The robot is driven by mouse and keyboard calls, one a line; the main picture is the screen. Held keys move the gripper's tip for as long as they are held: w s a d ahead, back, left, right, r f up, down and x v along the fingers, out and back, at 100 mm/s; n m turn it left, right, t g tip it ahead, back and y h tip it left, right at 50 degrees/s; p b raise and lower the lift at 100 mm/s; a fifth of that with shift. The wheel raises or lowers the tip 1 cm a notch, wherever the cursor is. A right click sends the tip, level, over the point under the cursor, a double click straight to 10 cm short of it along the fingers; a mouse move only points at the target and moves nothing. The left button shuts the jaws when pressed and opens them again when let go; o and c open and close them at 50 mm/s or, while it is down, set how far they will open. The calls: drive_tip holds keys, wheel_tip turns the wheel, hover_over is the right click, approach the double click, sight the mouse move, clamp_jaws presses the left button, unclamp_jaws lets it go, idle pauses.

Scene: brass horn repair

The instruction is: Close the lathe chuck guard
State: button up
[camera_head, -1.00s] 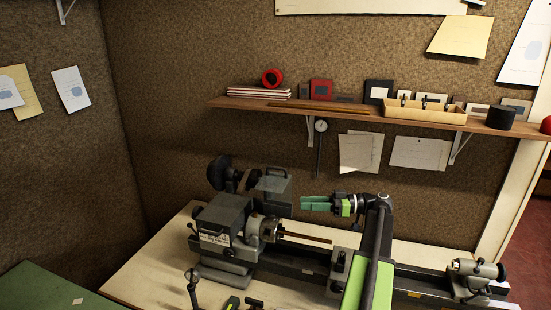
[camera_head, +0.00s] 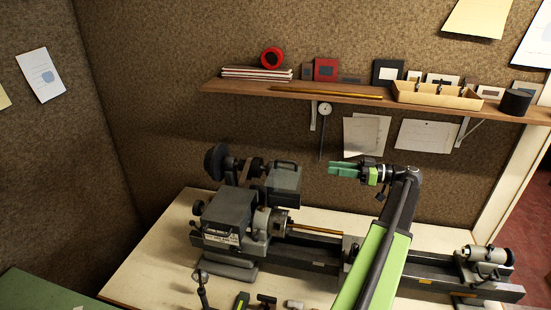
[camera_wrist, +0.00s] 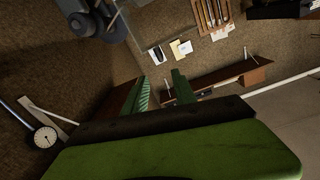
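The lathe headstock (camera_head: 228,215) stands to the left, with a brass-coloured rod (camera_head: 318,229) reaching right from the chuck. My gripper (camera_head: 342,168) is to the right of the guard, at about its height in the picture and apart from it. In the wrist view my gripper (camera_wrist: 160,92) has its two green fingers spread with nothing between them. I cannot clearly make out the guard there.
A wall shelf (camera_head: 350,94) with frames and a wooden tray (camera_head: 436,97) runs above my gripper. A dial gauge (camera_head: 325,110) hangs below it. The tailstock (camera_head: 485,262) is at the right end of the bed. Small tools (camera_head: 265,299) lie in front.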

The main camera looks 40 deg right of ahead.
sight(293, 162)
drive_tip(key=x, duration=1.7)
drive_tip(key=shift+w+a, duration=0.1)
clamp_jaws()
idle(0.7)
